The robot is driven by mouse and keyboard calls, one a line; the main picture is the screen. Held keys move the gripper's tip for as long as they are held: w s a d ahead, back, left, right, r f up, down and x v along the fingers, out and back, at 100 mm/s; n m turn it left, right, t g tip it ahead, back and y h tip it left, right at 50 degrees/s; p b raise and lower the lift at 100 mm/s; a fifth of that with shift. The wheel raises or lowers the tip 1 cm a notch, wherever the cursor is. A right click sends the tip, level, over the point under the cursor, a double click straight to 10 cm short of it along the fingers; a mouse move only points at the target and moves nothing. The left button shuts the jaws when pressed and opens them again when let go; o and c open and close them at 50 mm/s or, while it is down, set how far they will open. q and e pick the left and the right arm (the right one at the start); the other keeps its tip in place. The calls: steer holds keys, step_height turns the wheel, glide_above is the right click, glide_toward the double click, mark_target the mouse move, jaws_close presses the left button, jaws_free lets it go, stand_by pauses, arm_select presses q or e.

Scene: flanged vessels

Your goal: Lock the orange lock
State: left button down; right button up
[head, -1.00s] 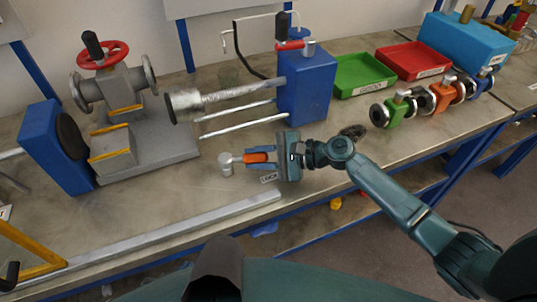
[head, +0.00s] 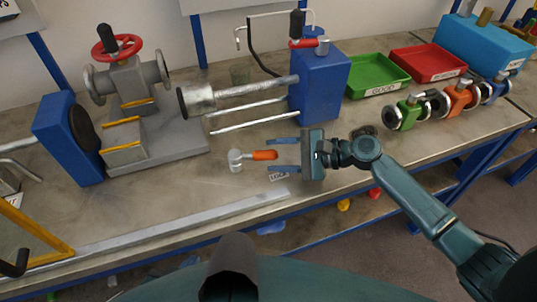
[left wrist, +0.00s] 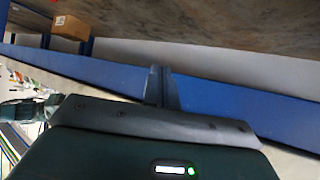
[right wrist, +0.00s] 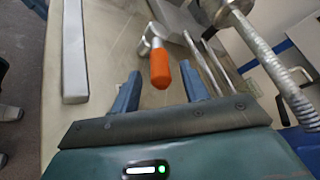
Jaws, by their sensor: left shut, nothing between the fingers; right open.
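Two orange things show in the head view. One is the orange handle (head: 265,155) of a hammer-like tool with a grey head (head: 235,160), lying on the bench. The other is an orange flanged vessel (head: 458,98) between a green and a blue one. I cannot tell which part is the lock. My right gripper (head: 284,156) is open and empty, its fingertips just right of the handle's end. The right wrist view shows the handle (right wrist: 160,69) ahead of the open fingers (right wrist: 160,88). My left gripper (left wrist: 162,88) is shut and empty in the left wrist view, against a blue beam.
A blue block (head: 320,85) with a red-handled clamp (head: 305,43) stands behind my right gripper. A press with a red handwheel (head: 118,40) is at the left. Green (head: 375,82) and red (head: 428,70) trays stand at the back right. A metal bar (head: 190,220) lies along the front edge.

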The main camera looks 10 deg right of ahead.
steer(key=b+v, duration=0.1)
steer(key=v, duration=0.9)
steer(key=shift+s+d, duration=0.1)
steer(key=shift+c, duration=0.5)
